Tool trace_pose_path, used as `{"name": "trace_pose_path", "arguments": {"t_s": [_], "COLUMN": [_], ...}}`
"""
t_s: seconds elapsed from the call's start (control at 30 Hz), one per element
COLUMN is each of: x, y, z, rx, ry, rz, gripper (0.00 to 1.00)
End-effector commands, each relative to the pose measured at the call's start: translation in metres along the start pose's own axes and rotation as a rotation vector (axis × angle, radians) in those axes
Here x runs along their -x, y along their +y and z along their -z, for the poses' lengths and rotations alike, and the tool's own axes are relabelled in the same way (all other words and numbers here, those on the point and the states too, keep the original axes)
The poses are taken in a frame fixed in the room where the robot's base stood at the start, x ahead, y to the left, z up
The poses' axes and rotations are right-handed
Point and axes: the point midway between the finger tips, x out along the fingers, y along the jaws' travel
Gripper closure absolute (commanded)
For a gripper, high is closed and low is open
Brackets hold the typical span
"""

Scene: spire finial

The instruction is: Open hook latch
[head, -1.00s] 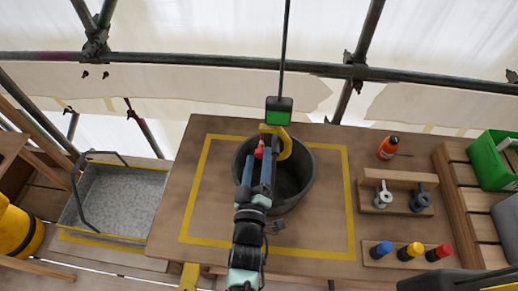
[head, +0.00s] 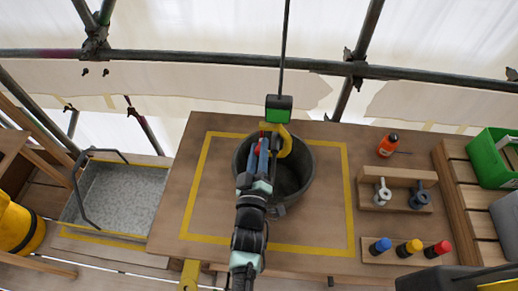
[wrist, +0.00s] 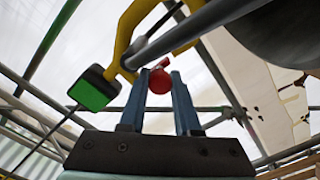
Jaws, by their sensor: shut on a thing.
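A yellow hook (head: 284,141) hangs below a green-faced block (head: 279,108) on a dark cable, over a dark bucket (head: 303,181). In the wrist view the hook (wrist: 133,30) curves above my fingers, beside the green block (wrist: 92,90). A red rounded latch piece (wrist: 160,79) sits at the hook, between my blue fingertips. My gripper (wrist: 158,82) is shut on this red piece; in the head view my gripper (head: 264,158) reaches the hook from the front left. A grey bar (wrist: 200,30) crosses the hook. The fingers partly hide the latch in the head view.
The bucket stands inside a yellow square on a wooden table (head: 330,235). To the right are an orange bottle (head: 388,145), a holder with grey fittings (head: 397,203), coloured caps (head: 409,249) and a green crate (head: 490,160). Scaffold pipes (head: 200,57) run behind. A grey tray (head: 118,200) lies left.

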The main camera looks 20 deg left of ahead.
Motion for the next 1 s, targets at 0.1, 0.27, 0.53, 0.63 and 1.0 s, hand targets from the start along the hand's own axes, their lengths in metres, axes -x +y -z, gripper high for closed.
{"name": "trace_pose_path", "arguments": {"t_s": [0.1,0.27,0.53,0.63,1.0], "x": [0.000,0.000,0.000,0.000,0.000], "y": [0.000,0.000,-0.003,-0.005,-0.009], "z": [0.000,0.000,0.003,0.006,0.018], "rx": [0.000,-0.010,-0.113,-0.186,-0.529], "ry": [0.000,0.000,0.000,0.000,-0.001], "rz": [0.000,0.000,0.000,0.001,0.000], "gripper": [1.00,1.00,1.00,1.00,1.00]}}
